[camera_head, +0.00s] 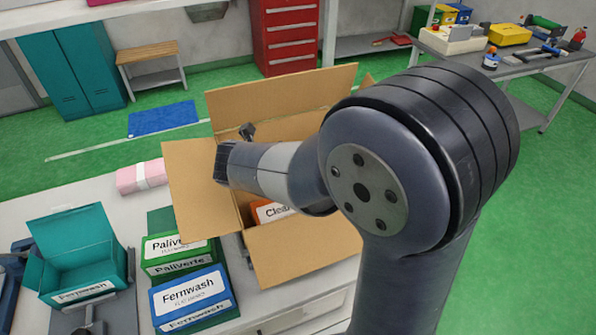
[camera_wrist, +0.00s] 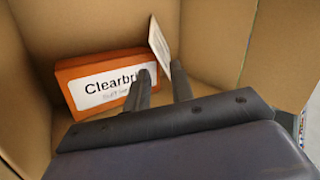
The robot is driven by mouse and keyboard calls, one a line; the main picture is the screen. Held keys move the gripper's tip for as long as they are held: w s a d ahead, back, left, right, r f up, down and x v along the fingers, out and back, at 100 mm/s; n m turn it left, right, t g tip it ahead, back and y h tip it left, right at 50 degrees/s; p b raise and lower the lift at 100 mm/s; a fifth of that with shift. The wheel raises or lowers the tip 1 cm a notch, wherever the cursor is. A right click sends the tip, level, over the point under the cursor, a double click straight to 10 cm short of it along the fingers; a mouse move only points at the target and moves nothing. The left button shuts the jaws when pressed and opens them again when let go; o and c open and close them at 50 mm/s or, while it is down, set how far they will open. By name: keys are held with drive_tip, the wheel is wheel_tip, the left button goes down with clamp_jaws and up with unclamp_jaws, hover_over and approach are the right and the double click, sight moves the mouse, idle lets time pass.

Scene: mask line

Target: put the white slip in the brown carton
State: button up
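The brown carton (camera_head: 285,98) stands open on the bench with its flaps spread; its inner walls fill the wrist view (camera_wrist: 225,40). The white slip (camera_wrist: 159,46) is a thin card, upright and tilted, inside the carton at my fingertips. My gripper (camera_wrist: 161,72) points into the carton with its two fingers apart. The slip's lower edge is close to the right finger; whether it touches is unclear. An orange Clearbright box (camera_wrist: 85,78) lies in the carton beside the slip and shows in the head view (camera_head: 268,212). The slip and fingertips are hidden in the head view.
Green Paliverte (camera_head: 175,262) and blue Fernwash (camera_head: 190,300) boxes stand left of the carton. An open teal box (camera_head: 85,240) sits farther left, and a pink bundle (camera_head: 142,177) lies behind. The carton walls closely surround my gripper.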

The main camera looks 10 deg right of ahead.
drive_tip(key=v, duration=0.2)
drive_tip(key=shift+s+a+r, duration=0.15)
drive_tip(key=shift+r, duration=0.1)
drive_tip(key=x, duration=0.9)
drive_tip(key=shift+f, duration=0.1)
